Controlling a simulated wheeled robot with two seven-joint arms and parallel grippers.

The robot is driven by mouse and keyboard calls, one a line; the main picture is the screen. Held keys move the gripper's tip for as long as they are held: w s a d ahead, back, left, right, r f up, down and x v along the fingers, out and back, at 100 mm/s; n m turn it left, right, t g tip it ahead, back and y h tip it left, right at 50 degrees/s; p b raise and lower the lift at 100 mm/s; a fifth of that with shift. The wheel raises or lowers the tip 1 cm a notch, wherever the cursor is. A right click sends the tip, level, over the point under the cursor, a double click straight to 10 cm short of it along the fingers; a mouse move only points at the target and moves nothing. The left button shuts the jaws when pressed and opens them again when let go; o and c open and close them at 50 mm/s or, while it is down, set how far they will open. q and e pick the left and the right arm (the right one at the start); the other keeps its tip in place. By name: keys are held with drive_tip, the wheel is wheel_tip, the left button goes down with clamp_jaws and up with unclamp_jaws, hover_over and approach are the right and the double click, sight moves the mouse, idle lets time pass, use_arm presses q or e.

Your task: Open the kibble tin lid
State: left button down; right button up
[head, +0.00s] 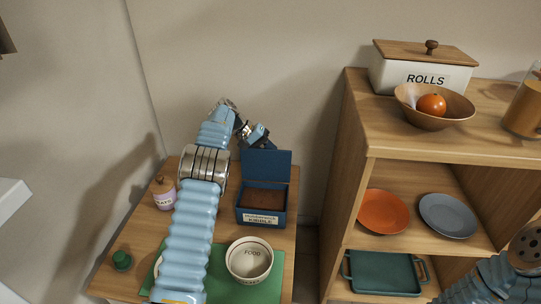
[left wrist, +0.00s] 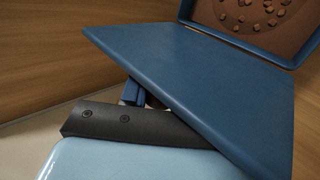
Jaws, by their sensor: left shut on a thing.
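The blue kibble tin (head: 262,217) stands on the small wooden table, with brown kibble inside and a KIBBLE label on its front. Its blue lid (head: 267,163) stands raised at the back, roughly upright, and the tin's mouth is open. My left gripper (head: 257,137) is at the lid's top left edge, shut on the lid. In the left wrist view the lid (left wrist: 205,85) crosses the picture, with a dark finger against it and the kibble beyond; the exact grip is partly hidden. My right arm shows at the lower right, but its gripper is not in view.
A FOOD bowl (head: 249,261) sits on a green mat (head: 268,288) in front of the tin. A wooden shelf (head: 358,136) with dishes stands at the right.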

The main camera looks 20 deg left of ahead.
use_arm(q)
drive_tip(key=shift+d, duration=0.1)
drive_tip(key=c, duration=0.9)
unclamp_jaws()
drive_tip(key=shift+o, duration=0.2)
drive_tip(key=v, duration=0.7)
drive_tip(key=shift+a+r, duration=0.1)
drive_tip(key=shift+a, duration=0.15)
